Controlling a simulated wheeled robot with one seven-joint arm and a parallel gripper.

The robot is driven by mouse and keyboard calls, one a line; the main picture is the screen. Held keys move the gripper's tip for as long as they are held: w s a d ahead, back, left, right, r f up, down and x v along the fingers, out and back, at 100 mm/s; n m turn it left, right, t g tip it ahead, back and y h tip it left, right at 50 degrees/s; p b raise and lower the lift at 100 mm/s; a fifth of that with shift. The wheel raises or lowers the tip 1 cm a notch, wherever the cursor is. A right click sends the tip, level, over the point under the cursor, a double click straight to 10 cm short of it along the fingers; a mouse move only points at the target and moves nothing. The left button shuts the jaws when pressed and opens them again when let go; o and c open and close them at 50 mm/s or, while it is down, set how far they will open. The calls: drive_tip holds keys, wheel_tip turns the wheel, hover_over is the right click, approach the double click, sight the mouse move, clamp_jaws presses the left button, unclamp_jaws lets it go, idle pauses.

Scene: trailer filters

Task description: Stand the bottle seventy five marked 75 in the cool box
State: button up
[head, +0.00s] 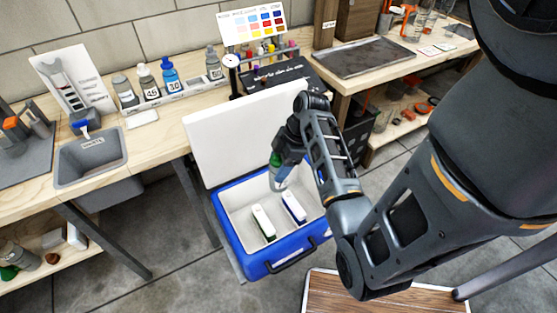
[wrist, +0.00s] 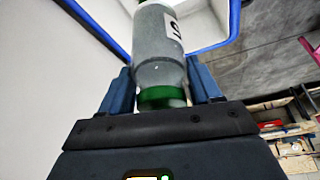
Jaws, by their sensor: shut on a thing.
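My gripper (head: 284,158) is shut on a clear grey bottle (wrist: 158,50) with a green cap. The bottle also shows in the head view (head: 279,178), hanging from the gripper within the outline of the cool box (head: 228,227). In the wrist view my gripper (wrist: 162,92) has one blue-grey finger on each side of the bottle near its cap. The white label is only partly in view, and its number cannot be read in full. The cool box is blue with a white inside, its white lid (head: 240,125) open. I cannot tell whether the bottle touches its floor.
A green-and-white carton (head: 263,222) and a blue-and-white carton (head: 293,207) stand in the cool box. On the bench, several bottles (head: 168,76) stand in a row, two marked 45 and 30. A grey sink-like tray (head: 91,157) is at left. A wooden board (head: 375,292) lies in front.

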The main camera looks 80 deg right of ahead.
drive_tip(key=shift+f+b, duration=0.4)
drive_tip(key=shift+f, duration=4.1)
wheel_tip(320, 180, down, 14)
drive_tip(key=b, duration=1.2)
drive_tip(key=o, duration=1.6)
